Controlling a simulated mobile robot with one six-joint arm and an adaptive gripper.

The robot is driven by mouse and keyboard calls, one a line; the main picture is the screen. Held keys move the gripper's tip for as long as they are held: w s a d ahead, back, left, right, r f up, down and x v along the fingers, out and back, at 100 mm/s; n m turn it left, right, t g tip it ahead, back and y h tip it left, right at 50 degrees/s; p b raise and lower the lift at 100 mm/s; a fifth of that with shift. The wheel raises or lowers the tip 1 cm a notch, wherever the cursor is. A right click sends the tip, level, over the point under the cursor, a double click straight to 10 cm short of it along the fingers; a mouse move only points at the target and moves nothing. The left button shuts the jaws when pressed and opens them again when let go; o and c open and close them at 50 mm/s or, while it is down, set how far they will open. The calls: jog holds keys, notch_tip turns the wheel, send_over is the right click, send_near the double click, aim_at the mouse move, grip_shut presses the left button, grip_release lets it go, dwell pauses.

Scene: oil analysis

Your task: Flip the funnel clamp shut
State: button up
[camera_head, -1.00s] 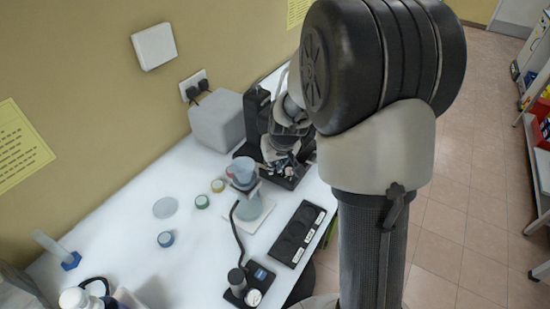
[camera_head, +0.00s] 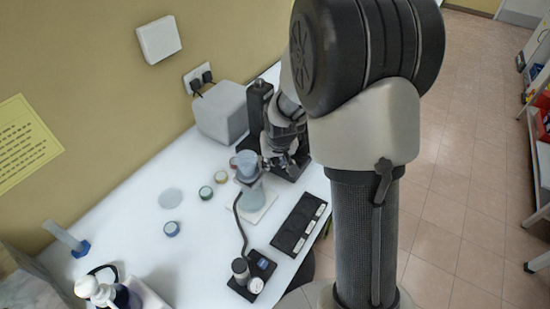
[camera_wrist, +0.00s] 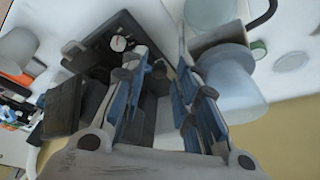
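The pale blue translucent funnel (camera_head: 246,160) stands upright on the flask (camera_head: 250,192), on a white plate on the bench. In the wrist view the funnel (camera_wrist: 232,82) is close, to the right of my gripper, with the flask (camera_wrist: 210,14) above it in the picture. In the head view my gripper (camera_head: 284,148) is just right of the funnel, partly against a dark background.
A black device (camera_head: 258,100) and a grey box (camera_head: 221,112) stand behind. A black hose (camera_head: 239,222) runs from the flask to a pump (camera_head: 252,276) in front. A black tray (camera_head: 298,224) is at the bench's right edge. Small round tins (camera_head: 206,192) lie left.

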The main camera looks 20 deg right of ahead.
jog(key=shift+o, duration=0.3)
jog(key=v, duration=1.2)
